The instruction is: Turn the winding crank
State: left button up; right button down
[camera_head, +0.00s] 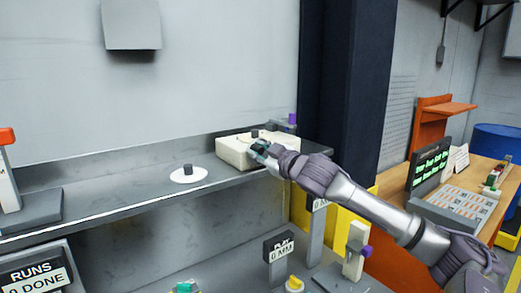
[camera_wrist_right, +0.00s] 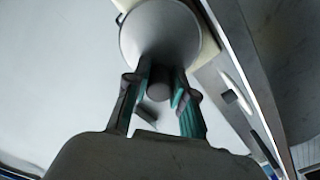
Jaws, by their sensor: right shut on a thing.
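The winding crank's beige housing (camera_head: 233,152) sits on the grey shelf, with a small dark knob on its top. My right gripper (camera_head: 260,150) is at the housing's front right and covers part of it. In the right wrist view, a round grey disc (camera_wrist_right: 160,28) lies beyond the fingertips. My right gripper (camera_wrist_right: 160,82) has its teal-padded fingers shut on a short grey cylindrical handle (camera_wrist_right: 158,91) by that disc. How the handle joins the disc is hard to see. The handle is hidden in the head view. My left gripper is not in view.
A white disc with a dark knob (camera_head: 188,173) sits on the shelf left of the housing. A dark column (camera_head: 345,90) stands behind the arm. Posts with readout signs (camera_head: 280,247) stand below the shelf. A console (camera_head: 455,207) is on the wooden table at right.

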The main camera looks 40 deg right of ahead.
jog(key=c, duration=1)
grip_release()
jog(key=shift+s+f, duration=0.15)
jog(key=shift+s, duration=0.3)
jog(key=shift+s+a, duration=0.15)
jog(key=shift+s, duration=0.8)
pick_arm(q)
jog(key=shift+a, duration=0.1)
pick_arm(e)
jog(key=s, duration=0.6)
jog(key=s+a, duration=0.1)
jog(key=s, duration=0.2)
jog(key=shift+s+r, duration=0.15)
jog(key=shift+r, duration=0.05)
